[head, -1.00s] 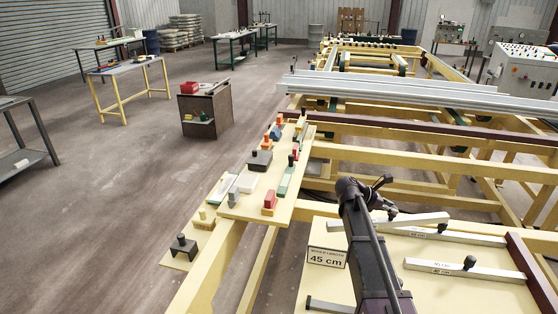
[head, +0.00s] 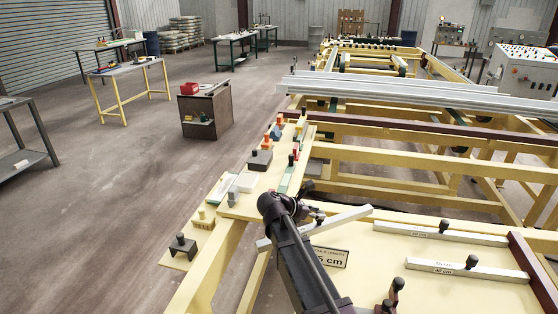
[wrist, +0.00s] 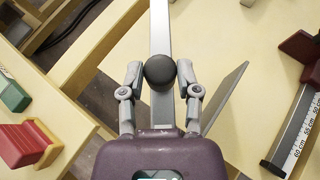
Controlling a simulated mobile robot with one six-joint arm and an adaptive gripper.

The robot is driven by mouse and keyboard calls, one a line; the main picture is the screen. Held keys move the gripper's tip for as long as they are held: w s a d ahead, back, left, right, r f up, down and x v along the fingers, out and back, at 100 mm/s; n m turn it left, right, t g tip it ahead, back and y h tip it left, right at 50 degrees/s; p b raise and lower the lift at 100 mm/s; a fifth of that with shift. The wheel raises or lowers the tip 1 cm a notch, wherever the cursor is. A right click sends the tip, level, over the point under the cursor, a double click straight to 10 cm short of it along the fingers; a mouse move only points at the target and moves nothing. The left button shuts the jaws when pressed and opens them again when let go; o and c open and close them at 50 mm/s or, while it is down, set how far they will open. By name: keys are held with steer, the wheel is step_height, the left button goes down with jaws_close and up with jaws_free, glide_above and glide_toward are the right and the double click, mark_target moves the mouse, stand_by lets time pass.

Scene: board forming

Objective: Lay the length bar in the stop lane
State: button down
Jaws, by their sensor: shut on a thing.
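My gripper (head: 312,212) is shut on the black knob (wrist: 160,70) of a silver length bar (head: 343,219). In the wrist view the bar (wrist: 160,25) runs away from me between the two fingers, and in the head view it is held in the air above the left edge of the cream board (head: 400,285). At the right of the wrist view lies a strip with a centimetre scale (wrist: 292,135); a dark red block (wrist: 300,45) stands beyond it. I cannot tell whether this strip is the stop lane.
Two more knobbed bars (head: 418,231) (head: 462,270) lie on the board, left of a dark red rail (head: 530,262). Coloured blocks (head: 260,160) crowd the narrow shelf at left.

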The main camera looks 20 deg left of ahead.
steer(key=shift+n+t+y, duration=0.5)
steer(key=shift+n+t, duration=0.2)
steer(key=shift+n, duration=0.1)
steer(key=s+a, duration=0.1)
steer(key=a, duration=0.1)
steer(key=s+a, duration=0.2)
steer(key=a, duration=0.1)
steer(key=s+a, duration=0.2)
steer(key=a, duration=0.1)
steer(key=shift+f, duration=0.25)
steer(key=shift+w, duration=0.1)
steer(key=w+a+b, duration=0.1)
steer(key=w+a, duration=0.2)
steer(key=w, duration=0.3)
steer(key=w+a+f+b, duration=0.1)
steer(key=w+a, duration=0.2)
steer(key=w, duration=0.4)
steer(key=shift+a+f, duration=0.2)
steer(key=shift+a, duration=0.1)
steer(key=shift+w, duration=0.1)
steer(key=f+b, duration=0.2)
steer(key=w+f+b, duration=0.1)
steer(key=shift+a+f+b, duration=0.25)
steer(key=shift+f+b, duration=0.05)
steer(key=shift+f, duration=0.05)
steer(key=shift+f, duration=0.1)
steer(key=shift+c, duration=1.6)
jaws_free()
